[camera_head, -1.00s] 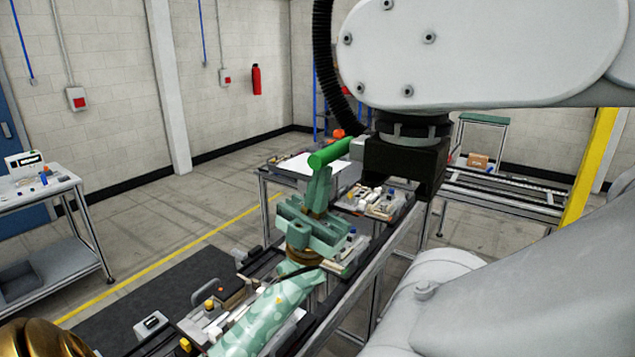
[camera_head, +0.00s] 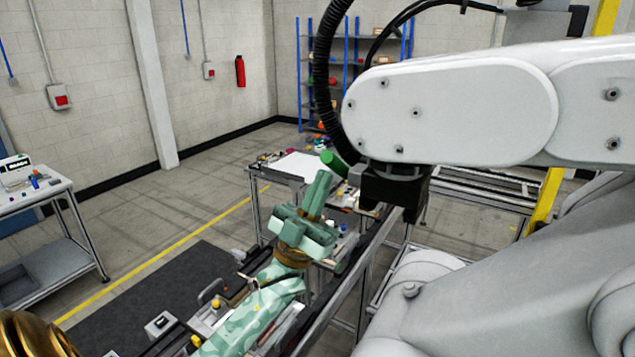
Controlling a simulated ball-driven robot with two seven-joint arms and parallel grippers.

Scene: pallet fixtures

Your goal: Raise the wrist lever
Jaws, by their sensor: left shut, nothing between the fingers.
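A bright green cylindrical handle (camera_head: 333,161), which looks like the wrist lever, sits beside the black wrist block (camera_head: 398,188) under the large white robot arm (camera_head: 450,105). Its rounded end points up and left; its other end runs down and right towards the block. My left gripper (camera_head: 320,184), mint green, reaches up from the bottom. Its fingers are shut and empty, with the tips just below and left of the handle. I cannot tell whether they touch it. My right gripper is out of view.
A workbench (camera_head: 256,188) with a white sheet and small parts stands behind the gripper. The white arm blocks much of the upper right. A trolley (camera_head: 68,184) stands at left, a blue-framed shelf (camera_head: 303,90) at the back. Floor between them is clear.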

